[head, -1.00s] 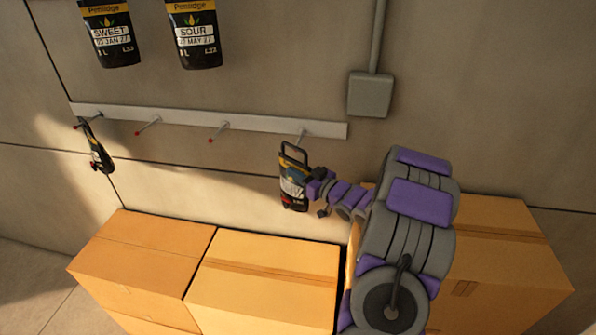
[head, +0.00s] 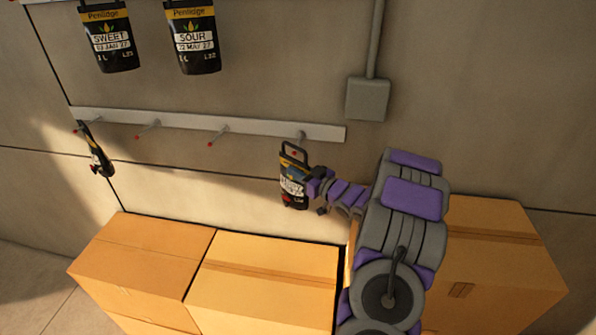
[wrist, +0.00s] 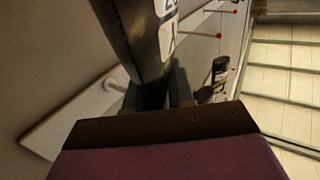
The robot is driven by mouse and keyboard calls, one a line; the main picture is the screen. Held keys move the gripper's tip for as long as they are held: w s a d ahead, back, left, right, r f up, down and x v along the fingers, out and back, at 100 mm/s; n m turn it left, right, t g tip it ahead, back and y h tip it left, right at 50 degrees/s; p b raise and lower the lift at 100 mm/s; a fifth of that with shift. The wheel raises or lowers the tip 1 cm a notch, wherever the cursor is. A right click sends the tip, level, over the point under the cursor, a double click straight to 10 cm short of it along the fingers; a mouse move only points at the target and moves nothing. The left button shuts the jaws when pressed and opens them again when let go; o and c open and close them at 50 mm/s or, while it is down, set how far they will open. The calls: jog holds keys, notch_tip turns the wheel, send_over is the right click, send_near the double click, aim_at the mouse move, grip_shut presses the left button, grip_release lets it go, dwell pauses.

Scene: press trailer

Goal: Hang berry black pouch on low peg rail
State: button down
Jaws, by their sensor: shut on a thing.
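The black pouch (head: 292,183) has a loop handle at its top and a printed label that is too blurred to read fully. My gripper (head: 312,186) is shut on the pouch's right side and holds it upright. The low peg rail (head: 240,127) is a white strip on the wall with several red-tipped pegs.
Another dark pouch (head: 97,155) hangs on the leftmost peg. Two pouches, SWEET (head: 108,40) and SOUR (head: 193,40), hang above. Cardboard boxes (head: 265,285) stand below the rail, with another box (head: 500,260) behind my arm. A grey wall box (head: 367,100) is at upper right. Two middle pegs are bare.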

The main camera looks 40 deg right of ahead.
jog(key=shift+w+d+r+p, duration=0.2)
jog(key=shift+w+d+p, duration=0.9)
jog(key=shift+d, duration=0.2)
jog(key=shift+w+d+f, duration=0.15)
jog(key=shift+d+f, duration=0.05)
jog(key=shift+f, duration=0.2)
jog(key=shift+w+d+f, duration=0.15)
jog(key=shift+f, duration=0.2)
dwell(0.8)
dwell(0.3)
jog(key=c, duration=0.9)
grip_release()
jog(key=shift+s+f, duration=0.1)
jog(key=s, duration=0.5)
jog(key=s+d, duration=0.1)
jog(key=s, duration=0.5)
jog(key=s+d, duration=0.1)
jog(key=s, duration=0.5)
jog(key=shift+d+b, duration=0.15)
jog(key=shift+b, duration=0.2)
